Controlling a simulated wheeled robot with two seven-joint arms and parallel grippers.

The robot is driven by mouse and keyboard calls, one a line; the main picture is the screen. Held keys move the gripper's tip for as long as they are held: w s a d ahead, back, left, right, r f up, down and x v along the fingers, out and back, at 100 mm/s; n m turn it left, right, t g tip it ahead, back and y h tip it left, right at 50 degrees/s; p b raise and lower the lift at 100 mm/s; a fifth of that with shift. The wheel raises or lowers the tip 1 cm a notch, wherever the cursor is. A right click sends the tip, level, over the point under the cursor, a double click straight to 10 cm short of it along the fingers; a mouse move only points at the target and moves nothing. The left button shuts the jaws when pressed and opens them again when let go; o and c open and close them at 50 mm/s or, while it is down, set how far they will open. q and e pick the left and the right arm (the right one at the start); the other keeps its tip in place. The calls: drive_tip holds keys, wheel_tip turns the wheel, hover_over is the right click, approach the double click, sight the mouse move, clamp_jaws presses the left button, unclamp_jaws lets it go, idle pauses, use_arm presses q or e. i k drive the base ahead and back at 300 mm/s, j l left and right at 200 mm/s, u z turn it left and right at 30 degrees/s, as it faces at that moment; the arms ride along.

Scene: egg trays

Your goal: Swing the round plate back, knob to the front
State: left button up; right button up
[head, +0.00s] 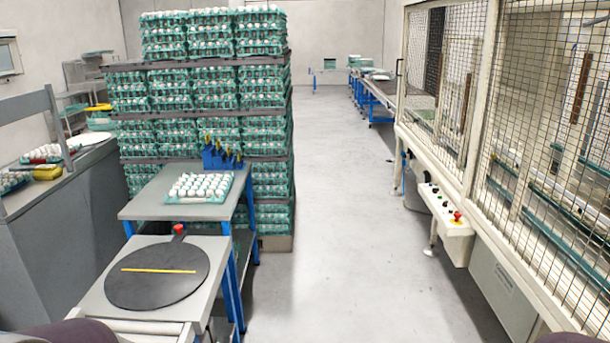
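The round plate (150,287) is dark grey and lies flat on a light-topped stand at the lower left of the head view. A yellow stripe (158,271) runs across it from left to right. Its red knob (179,229) sits on a short dark tab at the plate's far edge, slightly right of its middle, close to the near edge of the table behind. Neither of my grippers is in view. Only dark rounded parts, probably of my arms, show at the bottom left and bottom right edges.
A grey table (148,207) behind the plate bears a tray of white eggs (200,189) and a blue holder (222,158). Tall stacks of egg trays (205,95) stand behind it. A grey counter (65,225) is at left. A caged machine (455,215) lines the right. The floor between is clear.

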sight(158, 276)
drive_tip(key=i+l, duration=0.1)
drive_tip(key=i, duration=0.6)
drive_tip(key=i+u, duration=0.15)
drive_tip(key=i, duration=0.55)
drive_tip(key=i+l, duration=0.2)
drive_tip(key=i, duration=0.45)
drive_tip(key=j+u, duration=0.05)
